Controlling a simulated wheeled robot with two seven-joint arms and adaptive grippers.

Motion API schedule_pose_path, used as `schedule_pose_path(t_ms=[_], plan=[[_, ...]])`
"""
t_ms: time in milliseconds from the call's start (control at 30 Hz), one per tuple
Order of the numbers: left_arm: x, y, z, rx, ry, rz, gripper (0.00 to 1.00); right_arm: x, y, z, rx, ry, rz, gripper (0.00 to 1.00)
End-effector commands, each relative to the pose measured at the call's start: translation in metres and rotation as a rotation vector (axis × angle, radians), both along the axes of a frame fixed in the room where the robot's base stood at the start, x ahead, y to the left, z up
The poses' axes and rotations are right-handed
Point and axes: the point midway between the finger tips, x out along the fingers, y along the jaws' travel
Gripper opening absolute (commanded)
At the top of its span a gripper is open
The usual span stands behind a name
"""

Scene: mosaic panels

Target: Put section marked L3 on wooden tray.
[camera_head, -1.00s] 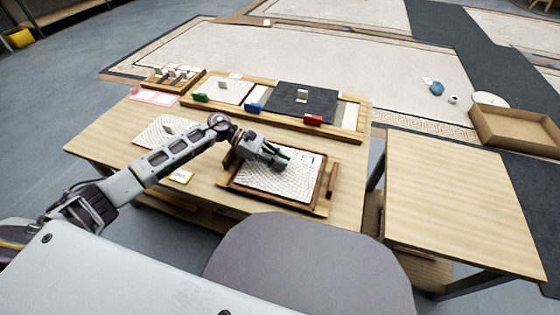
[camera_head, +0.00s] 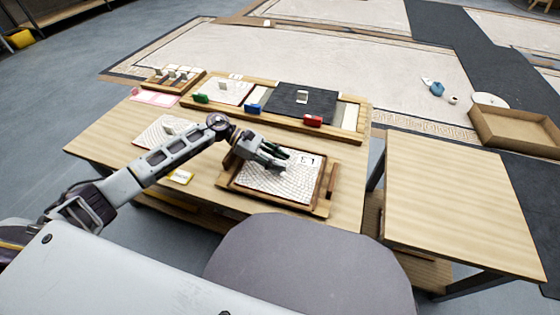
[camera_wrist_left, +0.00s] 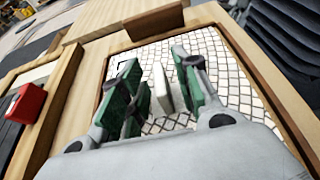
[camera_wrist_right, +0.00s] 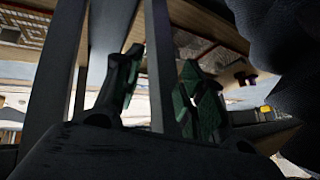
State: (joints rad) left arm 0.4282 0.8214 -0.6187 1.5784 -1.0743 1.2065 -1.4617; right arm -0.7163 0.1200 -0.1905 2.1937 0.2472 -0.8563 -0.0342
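A pale tiled section with a white label reading L3 (camera_head: 306,160) lies inside the wooden tray (camera_head: 322,208) on the left table. My left gripper (camera_head: 276,155) is just above the section, at the upper side of the tray. In the left wrist view a white upright handle (camera_wrist_left: 162,92) stands on the tiles between the green-padded fingers of my left gripper (camera_wrist_left: 160,85), which are apart with gaps beside the handle. My right gripper (camera_wrist_right: 163,92) shows only in its own dark wrist view, with its fingers apart and no held object visible.
Behind the tray is a long wooden frame (camera_head: 180,100) with green, blue and red (camera_head: 313,120) clamps and a dark panel (camera_head: 300,103). Another tiled section (camera_head: 152,132) lies to the left. The right table (camera_head: 455,200) is bare.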

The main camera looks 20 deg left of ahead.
Motion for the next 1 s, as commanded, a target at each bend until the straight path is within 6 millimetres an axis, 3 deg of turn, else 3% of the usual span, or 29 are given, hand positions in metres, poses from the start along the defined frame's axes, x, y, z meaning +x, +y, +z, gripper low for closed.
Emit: schedule_pose_path(t_ms=[367,600,1000], plan=[[0.002,0.049,0.021,0.002,0.000,0.003,0.32,-0.009,-0.001,0.008,-0.014,0.037,0.001,0.40],[0.003,0.081,0.034,0.001,0.000,0.003,0.32,-0.006,-0.003,0.025,-0.034,0.047,0.015,0.40],[0.004,0.105,0.044,0.000,0.000,0.001,0.32,-0.003,-0.007,0.036,-0.059,0.051,0.032,0.40]])
